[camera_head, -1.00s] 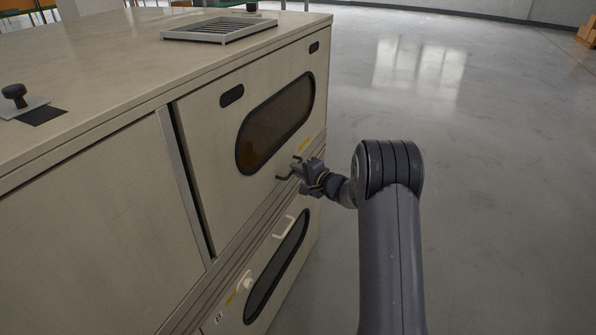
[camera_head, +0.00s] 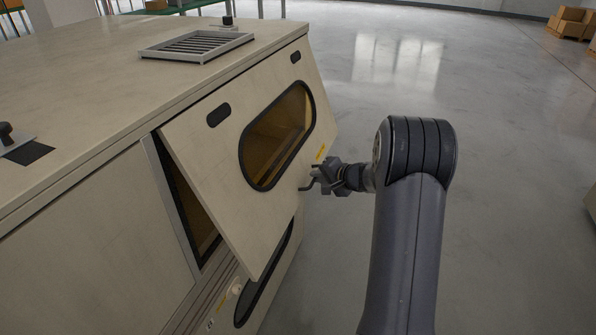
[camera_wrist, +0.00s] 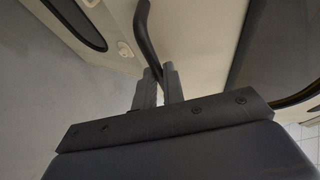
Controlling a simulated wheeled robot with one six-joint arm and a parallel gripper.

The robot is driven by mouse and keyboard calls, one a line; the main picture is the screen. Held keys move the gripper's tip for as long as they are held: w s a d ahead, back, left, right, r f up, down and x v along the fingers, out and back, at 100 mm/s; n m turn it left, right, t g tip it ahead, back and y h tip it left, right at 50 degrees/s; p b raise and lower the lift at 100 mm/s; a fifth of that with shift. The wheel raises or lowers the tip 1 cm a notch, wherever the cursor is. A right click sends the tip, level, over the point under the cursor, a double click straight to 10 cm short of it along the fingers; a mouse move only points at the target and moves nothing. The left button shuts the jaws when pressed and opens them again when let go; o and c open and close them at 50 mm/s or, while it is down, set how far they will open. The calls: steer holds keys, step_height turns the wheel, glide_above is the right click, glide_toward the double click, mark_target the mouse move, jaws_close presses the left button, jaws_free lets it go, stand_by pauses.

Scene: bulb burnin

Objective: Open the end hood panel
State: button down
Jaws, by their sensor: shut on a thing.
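The end hood panel (camera_head: 215,165) is a beige panel with an oval amber window (camera_head: 278,135). In the head view it is tilted outward, its bottom edge swung away from the cabinet and its top edge near the cabinet top. A dark opening shows along its left side. My gripper (camera_head: 314,179) is at the panel's lower right, shut on the dark bar handle (camera_head: 306,187). In the wrist view the two fingers (camera_wrist: 158,86) close around the handle (camera_wrist: 146,35). The inside of the cabinet is mostly hidden.
A lower panel with a dark oval window (camera_head: 262,275) and a pale knob (camera_head: 236,289) sits below, partly covered by the raised panel. A grey grille (camera_head: 197,46) lies on the cabinet top (camera_head: 90,75).

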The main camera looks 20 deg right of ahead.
steer(key=s+d+r+g+h+p, duration=0.1)
steer(key=s+d+r+p, duration=0.2)
steer(key=r+p, duration=0.3)
steer(key=s+d+r+n+g+h+p, duration=0.1)
steer(key=s+d+r+p, duration=0.3)
steer(key=r, duration=0.6)
steer(key=s+d+r+g+h+p, duration=0.2)
steer(key=s+d+r+p, duration=0.1)
steer(key=d+r+p, duration=0.4)
steer(key=shift+s+d+r+n+h+p, duration=0.25)
steer(key=shift+r+p, duration=0.3)
steer(key=shift+p, duration=0.7)
steer(key=c, duration=1.5)
jaws_free()
steer(key=shift+w+a, duration=0.1)
steer(key=shift+a, duration=0.1)
